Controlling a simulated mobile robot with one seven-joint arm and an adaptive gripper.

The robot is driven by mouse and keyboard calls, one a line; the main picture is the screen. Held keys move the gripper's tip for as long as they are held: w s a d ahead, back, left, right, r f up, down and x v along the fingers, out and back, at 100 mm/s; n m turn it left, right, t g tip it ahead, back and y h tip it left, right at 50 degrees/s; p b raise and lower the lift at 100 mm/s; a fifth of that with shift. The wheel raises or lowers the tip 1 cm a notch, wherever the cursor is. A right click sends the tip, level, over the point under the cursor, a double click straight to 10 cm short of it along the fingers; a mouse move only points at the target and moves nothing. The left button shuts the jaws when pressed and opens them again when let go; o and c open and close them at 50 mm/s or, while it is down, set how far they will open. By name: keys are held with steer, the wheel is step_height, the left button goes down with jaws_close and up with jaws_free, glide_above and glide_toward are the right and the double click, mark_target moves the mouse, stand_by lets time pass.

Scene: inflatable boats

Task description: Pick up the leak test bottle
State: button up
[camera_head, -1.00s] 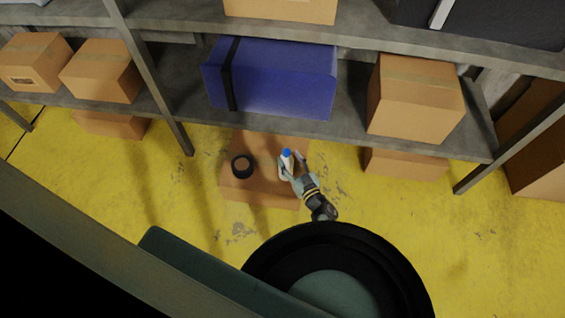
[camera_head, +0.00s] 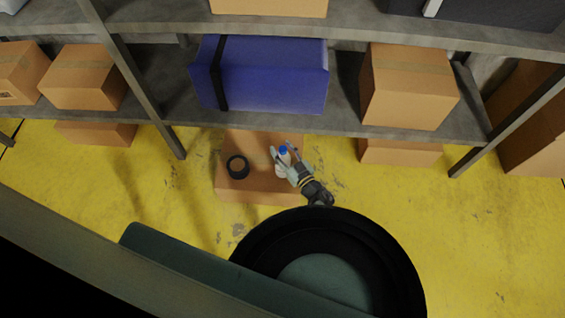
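The leak test bottle (camera_head: 282,168), white with a blue cap, stands upright on a brown cardboard box (camera_head: 235,191) below the shelf. My gripper (camera_head: 282,148) reaches in from the lower right. Its fingers are spread, and in this view one shows on each side of the bottle's upper part. The gripper looks open; contact between the fingers and the bottle cannot be made out. The gripper partly hides the bottle's lower right side.
A black tape roll (camera_head: 238,167) lies on the same box, left of the bottle. Behind it is a grey shelf (camera_head: 345,123) with a blue case (camera_head: 275,75) and cardboard boxes (camera_head: 408,88). Shelf posts stand left and right. Yellow floor (camera_head: 400,205) is clear at right.

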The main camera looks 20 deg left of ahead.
jaws_close()
stand_by(0.3)
stand_by(0.5)
